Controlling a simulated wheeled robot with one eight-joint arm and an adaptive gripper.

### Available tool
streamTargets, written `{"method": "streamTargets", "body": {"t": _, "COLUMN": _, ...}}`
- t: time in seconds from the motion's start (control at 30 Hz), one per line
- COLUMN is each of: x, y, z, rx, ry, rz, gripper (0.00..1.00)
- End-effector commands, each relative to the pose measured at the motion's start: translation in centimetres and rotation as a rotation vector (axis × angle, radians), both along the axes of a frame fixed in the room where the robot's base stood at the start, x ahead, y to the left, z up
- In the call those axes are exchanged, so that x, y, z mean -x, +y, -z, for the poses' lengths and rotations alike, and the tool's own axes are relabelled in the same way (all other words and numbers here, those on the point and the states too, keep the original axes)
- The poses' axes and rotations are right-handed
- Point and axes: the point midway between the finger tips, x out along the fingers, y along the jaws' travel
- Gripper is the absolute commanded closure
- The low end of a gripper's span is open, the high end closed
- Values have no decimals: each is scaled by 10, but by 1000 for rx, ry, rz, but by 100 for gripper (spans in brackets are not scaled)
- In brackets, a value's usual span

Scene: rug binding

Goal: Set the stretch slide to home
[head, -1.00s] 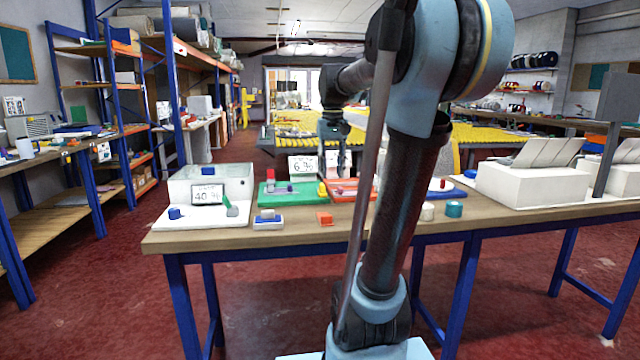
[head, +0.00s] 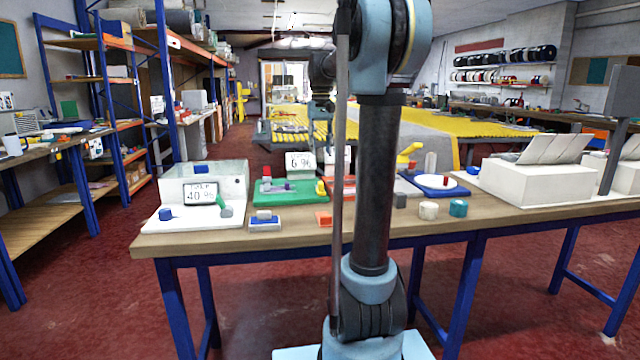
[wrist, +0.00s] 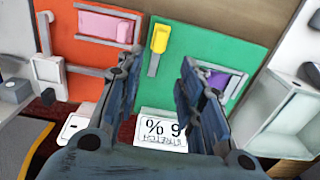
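A white sign reading STRETCH 6 % (wrist: 162,128) shows upside down in the wrist view, by the edge of a green board (wrist: 205,35). It also stands behind the green board in the head view (head: 299,165). The green board carries a purple block (wrist: 218,80) in a grey-railed track and a yellow handle (wrist: 160,38). I cannot tell for certain which is the stretch slide. My gripper (wrist: 160,64) is open and empty, its fingers above the green board, with the yellow handle beyond the gap and the purple block beside the right finger. The right finger partly hides the purple block.
An orange board (wrist: 88,55) with a pink block (wrist: 105,25) lies beside the green one. A clear-walled box with a 40 display (head: 200,192) stands at the left of the table. A blue board (head: 435,190) and white boxes (head: 530,180) stand to the right.

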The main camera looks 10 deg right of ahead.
Motion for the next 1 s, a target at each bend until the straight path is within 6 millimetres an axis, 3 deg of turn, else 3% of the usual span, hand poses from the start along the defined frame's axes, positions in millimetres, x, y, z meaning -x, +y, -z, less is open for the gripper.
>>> {"method": "streamTargets", "body": {"t": 0.6, "x": 0, "y": 0, "z": 103, "rx": 0, "ry": 0, "rz": 0, "gripper": 65}}
{"method": "streamTargets", "body": {"t": 0.8, "x": 0, "y": 0, "z": 122, "rx": 0, "ry": 0, "rz": 0, "gripper": 65}}
{"method": "streamTargets", "body": {"t": 1.0, "x": 1, "y": 0, "z": 128, "rx": 0, "ry": 0, "rz": 0, "gripper": 65}}
